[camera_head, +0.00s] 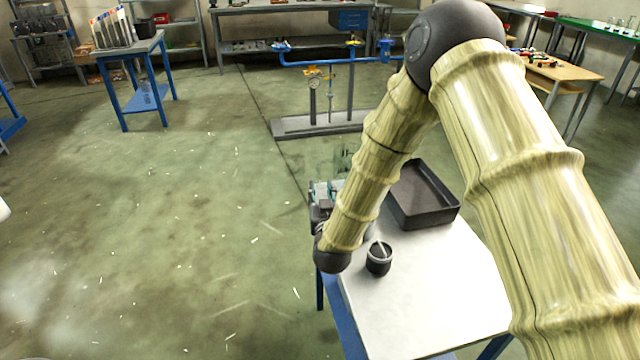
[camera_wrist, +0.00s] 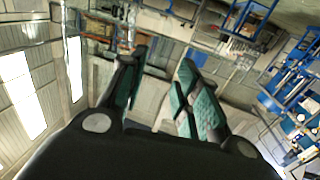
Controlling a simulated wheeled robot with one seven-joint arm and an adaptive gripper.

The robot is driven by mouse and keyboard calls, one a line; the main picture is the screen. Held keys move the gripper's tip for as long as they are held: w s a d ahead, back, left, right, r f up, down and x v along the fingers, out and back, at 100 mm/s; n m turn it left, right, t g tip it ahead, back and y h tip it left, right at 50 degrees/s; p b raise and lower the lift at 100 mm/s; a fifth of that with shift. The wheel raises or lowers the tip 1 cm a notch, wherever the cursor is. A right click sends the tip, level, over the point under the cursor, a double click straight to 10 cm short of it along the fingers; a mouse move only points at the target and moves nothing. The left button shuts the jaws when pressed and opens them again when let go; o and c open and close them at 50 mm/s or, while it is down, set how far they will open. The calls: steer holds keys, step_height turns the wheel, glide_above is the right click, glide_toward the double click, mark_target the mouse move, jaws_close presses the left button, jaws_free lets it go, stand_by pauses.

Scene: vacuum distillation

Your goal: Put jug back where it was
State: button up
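No jug can be identified for certain. A small dark round pot (camera_head: 379,262) with a pale bar across its top stands upright on the white-topped table. A faint, clear glass-like outline (camera_head: 343,162) shows just beyond my gripper; its shape and support are unclear. My gripper (camera_head: 328,187) is by the table's far left corner, left of and beyond the pot, partly hidden by my forearm. In the wrist view my gripper (camera_wrist: 163,70) has its two green-padded fingers apart. I see background between them and no clear object held.
A dark, empty-looking tray (camera_head: 422,197) lies on the white table (camera_head: 430,295), right of my forearm. A stand with blue pipes and a gauge (camera_head: 318,122) is behind. A blue-legged table (camera_head: 140,52) stands far left. The floor at left is mostly free.

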steer(key=shift+s+d, duration=0.2)
steer(key=shift+s, duration=0.7)
steer(key=shift+s+d, duration=0.15)
steer(key=shift+s, duration=0.75)
